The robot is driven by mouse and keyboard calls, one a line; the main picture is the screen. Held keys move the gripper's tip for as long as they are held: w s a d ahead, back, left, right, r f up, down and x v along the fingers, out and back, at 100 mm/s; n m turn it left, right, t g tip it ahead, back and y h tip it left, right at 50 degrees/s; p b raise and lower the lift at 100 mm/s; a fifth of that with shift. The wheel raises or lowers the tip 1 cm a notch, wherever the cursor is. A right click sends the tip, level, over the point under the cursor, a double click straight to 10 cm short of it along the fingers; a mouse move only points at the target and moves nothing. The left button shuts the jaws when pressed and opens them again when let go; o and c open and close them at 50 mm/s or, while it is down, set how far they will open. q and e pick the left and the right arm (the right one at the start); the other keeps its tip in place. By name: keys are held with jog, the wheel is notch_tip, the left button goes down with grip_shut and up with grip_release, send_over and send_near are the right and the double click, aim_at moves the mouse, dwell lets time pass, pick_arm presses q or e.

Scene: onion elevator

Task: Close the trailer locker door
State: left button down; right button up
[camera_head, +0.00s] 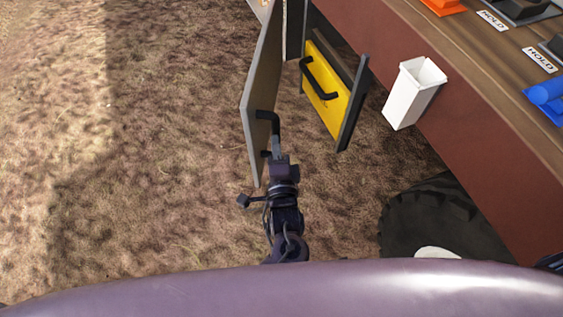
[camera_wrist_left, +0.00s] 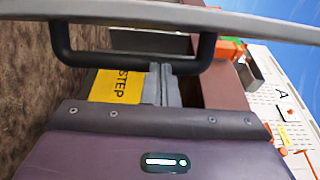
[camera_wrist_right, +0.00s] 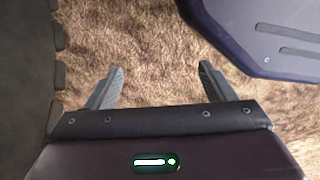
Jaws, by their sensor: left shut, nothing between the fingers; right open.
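The locker door (camera_head: 260,75) is a grey panel that stands swung open from the red trailer side, seen nearly edge-on in the head view. Its black handle (camera_head: 268,116) is on the face toward the trailer. In the left wrist view the door edge (camera_wrist_left: 180,12) crosses the top and the handle (camera_wrist_left: 135,65) hangs below it. My left gripper (camera_head: 277,150) is shut and empty, with its fingertips (camera_wrist_left: 161,68) at the handle's bar; I cannot tell whether they touch. My right gripper (camera_wrist_right: 158,80) is open and empty above the dry ground.
A yellow step panel (camera_head: 325,88) with a black handle is beside the door. A white bin (camera_head: 413,92) hangs on the trailer's red side (camera_head: 465,120). A black tyre (camera_head: 435,222) is below. Open ground lies left of the door.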

pick_arm(q)
jog(key=shift+w+a, duration=0.15)
jog(key=shift+a, duration=1.45)
